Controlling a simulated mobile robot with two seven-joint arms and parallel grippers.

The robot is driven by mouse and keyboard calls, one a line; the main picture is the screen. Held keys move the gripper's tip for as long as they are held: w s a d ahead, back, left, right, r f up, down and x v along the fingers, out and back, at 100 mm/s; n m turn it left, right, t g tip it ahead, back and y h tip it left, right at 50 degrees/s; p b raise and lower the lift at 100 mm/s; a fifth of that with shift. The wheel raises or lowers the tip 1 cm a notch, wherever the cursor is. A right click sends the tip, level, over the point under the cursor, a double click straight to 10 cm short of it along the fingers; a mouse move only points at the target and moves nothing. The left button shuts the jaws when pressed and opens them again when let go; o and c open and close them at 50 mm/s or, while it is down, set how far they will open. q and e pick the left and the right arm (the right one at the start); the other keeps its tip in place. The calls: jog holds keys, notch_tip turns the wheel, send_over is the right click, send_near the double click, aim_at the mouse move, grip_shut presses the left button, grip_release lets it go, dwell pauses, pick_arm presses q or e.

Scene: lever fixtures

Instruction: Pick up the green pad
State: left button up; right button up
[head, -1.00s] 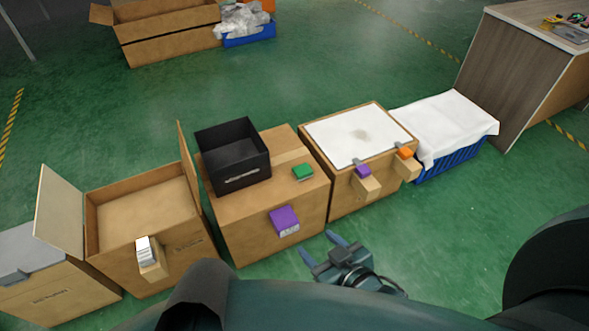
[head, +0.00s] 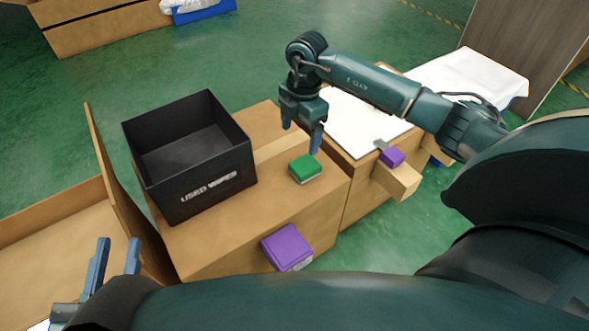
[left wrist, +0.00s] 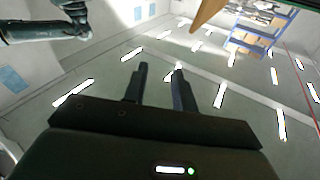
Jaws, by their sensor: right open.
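The green pad (head: 304,167), a small block with a green top and a paler lower side, lies on the closed cardboard box (head: 222,235) in the middle of the head view. My right gripper (head: 302,136) points down just behind and above the pad, fingers apart and empty. One fingertip appears close to the pad's far edge; I cannot tell whether they touch. My left gripper (head: 118,247) is at the lower left of the head view, fingers apart and empty. Its fingers also show in the left wrist view (left wrist: 159,78), away from the pad.
A black bin marked "USED WIPES" (head: 205,187) stands left of the pad on the same box. A purple block (head: 287,247) is at the box's front. A white-topped box (head: 350,128) stands to the right. An open carton (head: 52,236) is at left.

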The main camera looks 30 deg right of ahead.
aim_at(305, 164)
jog(key=shift+m+h, duration=0.3)
jog(key=f+b, duration=0.1)
jog(key=f, duration=0.1)
jog(key=d+f+b, duration=0.1)
jog(key=f, duration=0.2)
jog(key=f+b, duration=0.1)
jog(key=f, duration=0.2)
jog(key=shift+w+d+f, duration=0.1)
jog(key=shift+w+d, duration=0.05)
jog(key=shift+d, duration=0.2)
notch_tip(305, 164, down, 4)
jog(key=b, duration=0.2)
jog(key=shift+d+b, duration=0.1)
jog(key=shift+b, duration=0.25)
jog(key=shift+f, duration=0.3)
pick_arm(q)
jog(key=r+m+t+h, duration=0.1)
jog(key=w+r+h, duration=0.1)
jog(key=r+h, duration=0.1)
jog(key=shift+w+d+m+t, duration=0.1)
jog(key=shift+d+m+t, duration=0.05)
jog(key=shift+m+t, duration=0.25)
pick_arm(e)
jog(key=shift+c, duration=0.3)
jog(key=c, duration=1)
